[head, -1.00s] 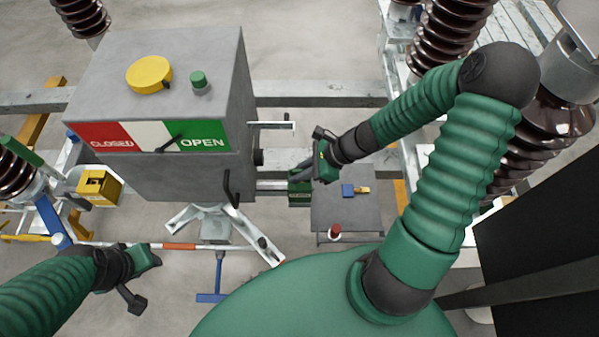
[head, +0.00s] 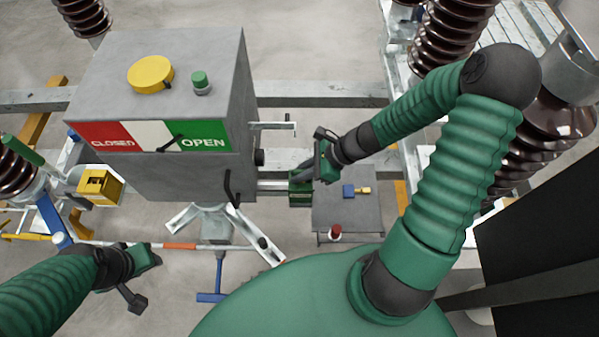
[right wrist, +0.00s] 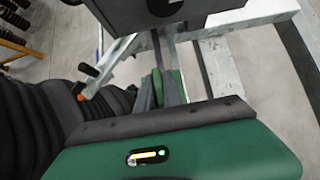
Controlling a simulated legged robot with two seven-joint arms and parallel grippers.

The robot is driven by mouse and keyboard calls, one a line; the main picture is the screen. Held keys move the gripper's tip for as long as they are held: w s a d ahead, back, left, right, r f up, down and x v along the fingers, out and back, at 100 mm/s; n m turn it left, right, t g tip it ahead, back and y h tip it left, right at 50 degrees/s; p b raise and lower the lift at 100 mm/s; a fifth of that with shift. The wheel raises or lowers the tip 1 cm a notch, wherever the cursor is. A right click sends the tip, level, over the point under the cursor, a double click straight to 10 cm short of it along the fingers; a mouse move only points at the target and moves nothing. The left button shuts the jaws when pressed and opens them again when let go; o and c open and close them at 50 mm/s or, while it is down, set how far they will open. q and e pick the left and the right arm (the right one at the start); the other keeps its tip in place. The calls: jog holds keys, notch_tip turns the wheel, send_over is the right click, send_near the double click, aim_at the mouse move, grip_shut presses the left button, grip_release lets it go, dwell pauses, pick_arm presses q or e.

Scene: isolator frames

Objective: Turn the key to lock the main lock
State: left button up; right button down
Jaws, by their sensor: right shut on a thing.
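The main lock looks to be the small green box (head: 300,190) beside the grey cabinet, at the end of a metal bar. It also shows in part in the right wrist view (right wrist: 177,86). My right gripper (head: 303,174) reaches it from the upper right, its fingertips at the top of the box. In the right wrist view its grey fingers (right wrist: 156,92) are shut at the box. The key is hidden between them and the lock, so its angle cannot be read. My left gripper (head: 152,258) is low at the left, away from the lock; its jaws are unclear.
The grey cabinet (head: 200,80) has a CLOSED/OPEN panel, its pointer near OPEN. A black crank handle (head: 232,185) hangs at its front. A grey side table (head: 345,215) right of the lock holds a blue padlock-like item (head: 349,191) and a red-topped piece (head: 336,231).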

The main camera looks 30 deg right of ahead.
jog(key=m+b, duration=0.1)
jog(key=f+t+h+b, duration=0.1)
jog(key=b, duration=0.1)
jog(key=shift+w+d+m, duration=0.1)
jog(key=shift+d+m, duration=0.05)
jog(key=shift+m, duration=0.25)
jog(key=shift+r+m+b, duration=0.3)
jog(key=shift+b, duration=0.1)
jog(key=m+t+h+b, duration=0.1)
jog(key=b, duration=0.2)
jog(key=shift+f, duration=0.2)
jog(key=shift+r+m, duration=0.2)
jog(key=shift+m, duration=0.3)
jog(key=shift+a+r, duration=0.2)
jog(key=c, duration=1.2)
grip_release()
jog(key=shift+d, duration=0.2)
jog(key=shift+o, duration=0.2)
jog(key=shift+a, duration=0.15)
